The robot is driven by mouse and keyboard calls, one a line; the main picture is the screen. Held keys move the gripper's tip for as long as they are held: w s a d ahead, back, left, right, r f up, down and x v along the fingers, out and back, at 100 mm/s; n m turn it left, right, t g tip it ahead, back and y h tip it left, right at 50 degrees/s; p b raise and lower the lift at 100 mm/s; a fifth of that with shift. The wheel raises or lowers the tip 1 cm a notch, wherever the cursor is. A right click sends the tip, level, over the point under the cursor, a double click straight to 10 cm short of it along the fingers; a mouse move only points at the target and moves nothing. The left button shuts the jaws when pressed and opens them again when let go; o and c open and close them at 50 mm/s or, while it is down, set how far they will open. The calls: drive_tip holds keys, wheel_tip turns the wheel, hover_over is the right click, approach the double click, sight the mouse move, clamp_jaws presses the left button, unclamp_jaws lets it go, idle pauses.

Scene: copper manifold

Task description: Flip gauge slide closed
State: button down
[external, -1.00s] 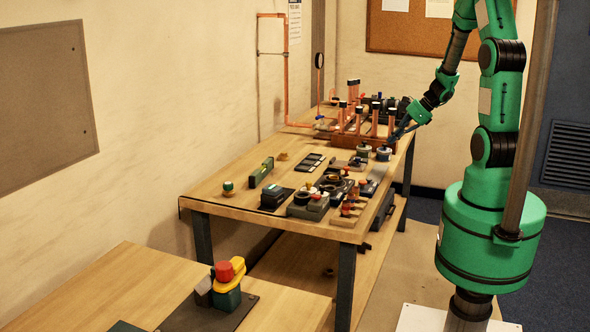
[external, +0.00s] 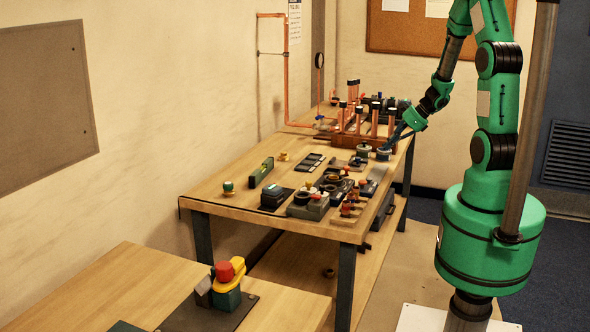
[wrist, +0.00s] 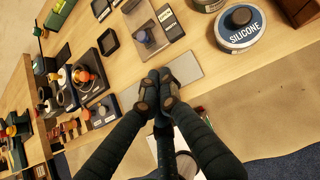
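My gripper (wrist: 158,88) shows in the wrist view with its dark fingertips drawn together, and nothing is visible between them. The tips are over or at the near edge of a flat grey plate (wrist: 184,70) at the table's edge; I cannot tell if they touch it. Just beyond is a grey-brown plate with a dark knob (wrist: 143,37) and a small black label block beside it. I cannot tell for sure which of these is the gauge slide. In the external view my gripper (external: 391,141) is small at the table's right edge, near the copper manifold (external: 362,122).
A round tin marked SILICONE (wrist: 240,24) stands to the right of the fingers in the wrist view. A black open tray (wrist: 108,42) and red- and orange-knobbed fittings (wrist: 84,76) lie to the left. The table's edge and floor are close below.

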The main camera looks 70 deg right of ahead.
drive_tip(key=b, duration=0.2)
approach(359, 164)
drive_tip(key=f, duration=0.2)
drive_tip(key=s+f, duration=0.1)
drive_tip(key=shift+d, duration=0.35)
drive_tip(key=shift+w+a+f, duration=0.1)
drive_tip(key=shift+w+a, duration=0.1)
drive_tip(key=shift+w, duration=0.75)
drive_tip(key=shift+w+a+f, duration=0.1)
drive_tip(key=shift+w+f, duration=0.05)
drive_tip(key=shift+w, duration=0.7)
drive_tip(key=shift+w, duration=0.15)
drive_tip(key=w, duration=0.5)
drive_tip(key=shift+w, duration=0.2)
drive_tip(key=shift+s, duration=0.1)
